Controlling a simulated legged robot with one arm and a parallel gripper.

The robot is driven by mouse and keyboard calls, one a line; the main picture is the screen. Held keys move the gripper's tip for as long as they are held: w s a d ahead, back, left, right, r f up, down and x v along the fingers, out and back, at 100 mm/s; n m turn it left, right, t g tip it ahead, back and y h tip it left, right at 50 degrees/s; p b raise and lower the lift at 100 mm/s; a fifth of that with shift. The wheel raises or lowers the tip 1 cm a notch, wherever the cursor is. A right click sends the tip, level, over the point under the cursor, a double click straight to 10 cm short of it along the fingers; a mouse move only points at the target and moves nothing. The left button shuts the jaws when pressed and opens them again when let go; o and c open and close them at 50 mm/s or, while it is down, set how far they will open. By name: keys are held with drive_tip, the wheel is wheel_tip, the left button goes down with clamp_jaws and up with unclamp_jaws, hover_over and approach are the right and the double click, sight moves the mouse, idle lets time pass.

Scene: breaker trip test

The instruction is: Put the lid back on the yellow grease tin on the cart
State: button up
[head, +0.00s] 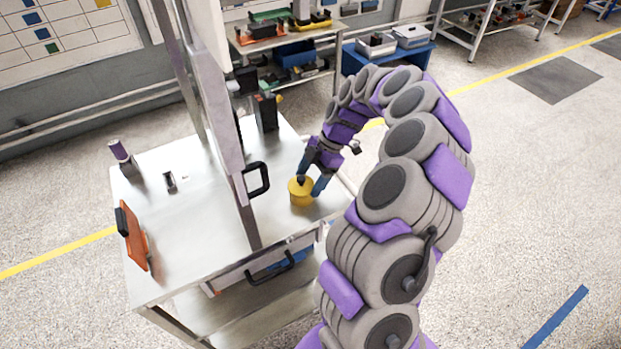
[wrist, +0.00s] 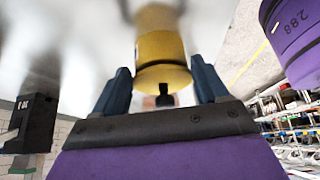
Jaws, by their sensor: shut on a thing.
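The yellow grease tin (head: 301,198) stands upright on the cart top, near its right edge. It also shows in the wrist view (wrist: 160,45). The yellow lid (wrist: 162,76), with a black knob, is at the tin's mouth, lined up with it. I see no clear gap between them, but I cannot tell whether it is fully seated. My gripper (head: 312,176) is over the tin, with its blue fingers on either side of the lid. In the wrist view my gripper (wrist: 160,88) is shut on the lid, and the knob points toward the palm.
The metal cart top (head: 195,225) is mostly bare left of the tin. A tall post with a black handle (head: 257,179) rises near the tin. An orange panel (head: 134,238) and a purple-capped item (head: 122,157) are at the left. Dark devices (head: 265,111) stand at the back.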

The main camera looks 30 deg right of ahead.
idle(0.3)
drive_tip(key=o, duration=1.1)
drive_tip(key=shift+r, duration=0.1)
drive_tip(key=shift+r, duration=3.45)
clamp_jaws()
drive_tip(key=shift+f+b, duration=0.85)
drive_tip(key=shift+f, duration=1)
